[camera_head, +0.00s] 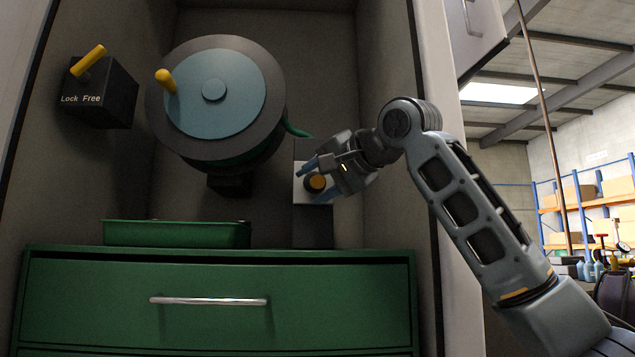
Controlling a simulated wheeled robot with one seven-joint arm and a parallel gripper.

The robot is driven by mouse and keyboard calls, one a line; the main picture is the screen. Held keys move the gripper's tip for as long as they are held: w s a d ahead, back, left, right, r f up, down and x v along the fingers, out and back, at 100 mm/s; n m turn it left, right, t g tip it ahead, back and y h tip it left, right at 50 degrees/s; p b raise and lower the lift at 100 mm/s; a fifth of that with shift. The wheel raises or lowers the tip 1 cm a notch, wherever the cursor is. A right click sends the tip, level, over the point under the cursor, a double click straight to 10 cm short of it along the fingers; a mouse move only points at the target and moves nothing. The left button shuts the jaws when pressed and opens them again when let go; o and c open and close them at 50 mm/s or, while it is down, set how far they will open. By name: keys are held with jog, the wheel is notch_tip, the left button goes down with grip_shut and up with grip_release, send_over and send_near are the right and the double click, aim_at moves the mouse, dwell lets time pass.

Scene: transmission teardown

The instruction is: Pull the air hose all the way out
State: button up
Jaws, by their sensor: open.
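The hose reel (213,92) is mounted on the back wall of the cabinet, with a blue-grey disc face and a yellow crank knob (166,81). A short end of green air hose (295,130) leaves the reel at its right side. My gripper (318,180) is right of and below the reel, with its blue fingers apart. Between the fingers is a round orange-yellow knob (315,182) on a pale plate. I cannot tell whether the fingers touch it. The rest of the hose past the gripper is not visible.
A dark box labelled "Lock Free" with a yellow lever (90,60) is on the left wall. A green tray (178,234) stands on a green drawer cabinet (215,330) with a shut drawer. The cabinet's right wall (436,60) is close to my arm.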

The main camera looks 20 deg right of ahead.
jog(key=shift+c, duration=0.3)
grip_shut()
dwell(0.3)
